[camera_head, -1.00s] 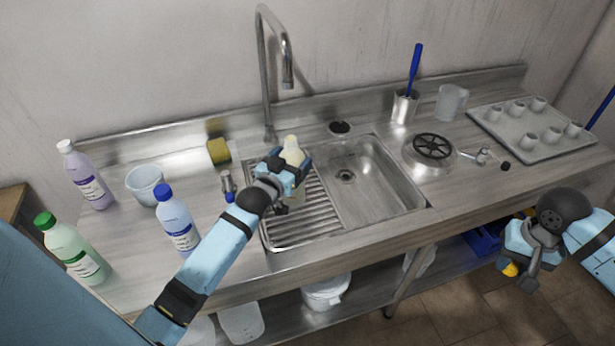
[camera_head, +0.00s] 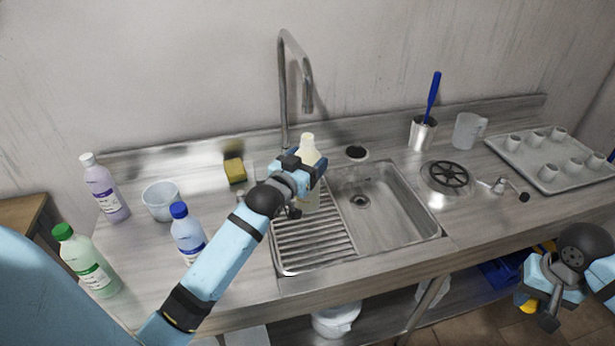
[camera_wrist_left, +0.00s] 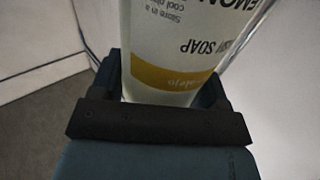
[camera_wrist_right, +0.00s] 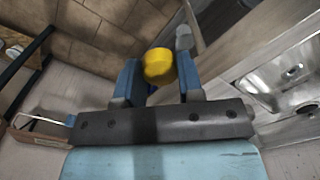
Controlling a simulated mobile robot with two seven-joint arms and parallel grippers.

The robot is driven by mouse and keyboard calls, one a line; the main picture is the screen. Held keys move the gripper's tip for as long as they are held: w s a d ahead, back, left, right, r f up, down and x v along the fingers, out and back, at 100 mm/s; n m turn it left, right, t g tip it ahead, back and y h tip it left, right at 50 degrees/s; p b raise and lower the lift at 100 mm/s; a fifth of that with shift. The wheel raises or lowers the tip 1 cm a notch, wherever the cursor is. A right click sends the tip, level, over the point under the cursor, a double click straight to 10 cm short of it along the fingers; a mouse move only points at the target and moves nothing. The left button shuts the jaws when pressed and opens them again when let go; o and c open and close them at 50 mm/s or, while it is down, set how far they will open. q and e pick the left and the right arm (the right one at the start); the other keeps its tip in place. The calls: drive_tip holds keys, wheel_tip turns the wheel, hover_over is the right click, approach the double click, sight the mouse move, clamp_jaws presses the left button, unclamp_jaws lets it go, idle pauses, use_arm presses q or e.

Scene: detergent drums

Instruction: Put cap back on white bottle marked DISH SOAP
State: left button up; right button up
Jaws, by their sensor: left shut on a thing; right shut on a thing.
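The white dish soap bottle (camera_head: 308,153) is upright above the ribbed drainboard, its neck bare. My left gripper (camera_head: 304,174) is shut around its body. In the left wrist view, the bottle's white label and yellow band (camera_wrist_left: 170,75) fill the space between the fingers, lettering upside down. Whether its base touches the drainboard I cannot tell. My right gripper (camera_head: 533,298) is at the far right, in front of the counter, low over the floor. It is shut on a yellow cap (camera_wrist_right: 160,66), seen between its fingertips in the right wrist view; the cap also shows in the head view (camera_head: 529,306).
Purple (camera_head: 104,187), green-capped (camera_head: 86,262) and blue-capped (camera_head: 187,235) bottles and a clear tub (camera_head: 160,201) stand left. The faucet (camera_head: 285,95) rises behind the drainboard. The sink basin (camera_head: 385,215) is empty. A tray of cups (camera_head: 550,180) sits right.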

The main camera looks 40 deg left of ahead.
use_arm(q)
drive_tip(key=shift+r, duration=1.45)
drive_tip(key=shift+d, duration=0.1)
